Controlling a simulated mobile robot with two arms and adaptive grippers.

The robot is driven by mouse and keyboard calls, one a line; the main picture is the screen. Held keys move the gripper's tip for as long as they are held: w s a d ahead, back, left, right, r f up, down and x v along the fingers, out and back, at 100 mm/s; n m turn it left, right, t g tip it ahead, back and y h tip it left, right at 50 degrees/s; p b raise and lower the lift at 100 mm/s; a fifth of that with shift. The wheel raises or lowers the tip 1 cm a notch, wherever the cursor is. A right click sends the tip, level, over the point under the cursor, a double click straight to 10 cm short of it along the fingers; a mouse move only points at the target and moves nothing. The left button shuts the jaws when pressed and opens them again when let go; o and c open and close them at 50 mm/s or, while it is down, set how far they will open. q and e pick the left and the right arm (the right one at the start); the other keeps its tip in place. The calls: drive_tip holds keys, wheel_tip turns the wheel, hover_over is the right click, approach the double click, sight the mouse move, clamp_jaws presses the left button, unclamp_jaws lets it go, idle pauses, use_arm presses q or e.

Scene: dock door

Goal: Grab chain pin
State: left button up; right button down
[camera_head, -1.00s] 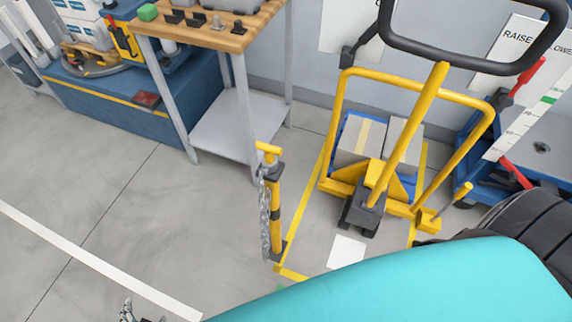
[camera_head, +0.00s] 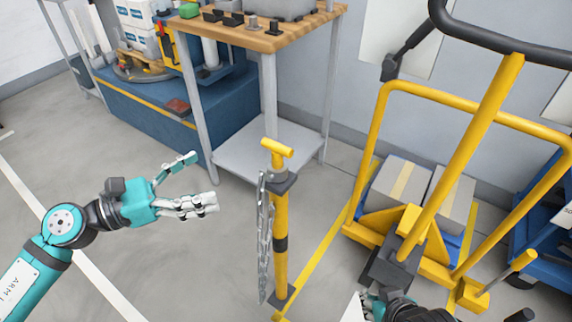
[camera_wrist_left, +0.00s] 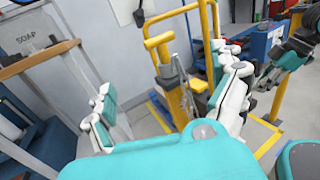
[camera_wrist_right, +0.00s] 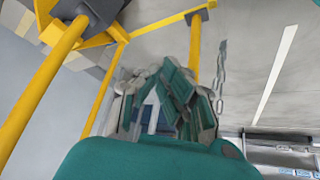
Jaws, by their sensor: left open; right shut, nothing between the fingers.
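A yellow pin with a T-shaped handle (camera_head: 277,150) stands upright in the top of a yellow and black post (camera_head: 281,225). A grey chain (camera_head: 265,235) hangs down the post's left side. In the left wrist view the post and pin (camera_wrist_left: 165,65) show ahead, between the fingers. My left gripper (camera_head: 203,183) is open and empty, to the left of the pin and apart from it. My right gripper (camera_head: 372,302) is low at the bottom edge, right of the post, partly cut off. In the right wrist view its fingers (camera_wrist_right: 170,100) are shut together with nothing held.
A yellow pallet truck (camera_head: 410,235) with boxes (camera_head: 400,185) stands right of the post. A wooden-topped workbench (camera_head: 270,38) stands behind it. A blue platform (camera_head: 150,105) is at the back left. The floor between my left gripper and the post is clear.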

use_arm(q)
drive_tip(key=p, duration=0.1)
approach(277, 153)
drive_tip(key=w, duration=0.1)
drive_tip(key=x, duration=0.4)
drive_tip(key=shift+w+p, duration=0.2)
drive_tip(key=shift+p, duration=0.2)
drive_tip(key=shift+f+x, duration=0.2)
drive_tip(key=shift+x, duration=1.3)
drive_tip(key=shift+f+x, duration=0.25)
drive_tip(key=shift+x, duration=1.3)
drive_tip(key=shift+s, duration=0.1)
use_arm(e)
drive_tip(key=s+g, duration=0.1)
drive_tip(key=s+d+g, duration=0.1)
drive_tip(key=s, duration=0.1)
drive_tip(key=s+g, duration=0.1)
drive_tip(key=s, duration=0.1)
drive_tip(key=shift+s+d+h, duration=0.1)
drive_tip(key=shift+d+h, duration=0.15)
drive_tip(key=shift+h, duration=0.15)
use_arm(q)
drive_tip(key=shift+c, duration=0.2)
clamp_jaws()
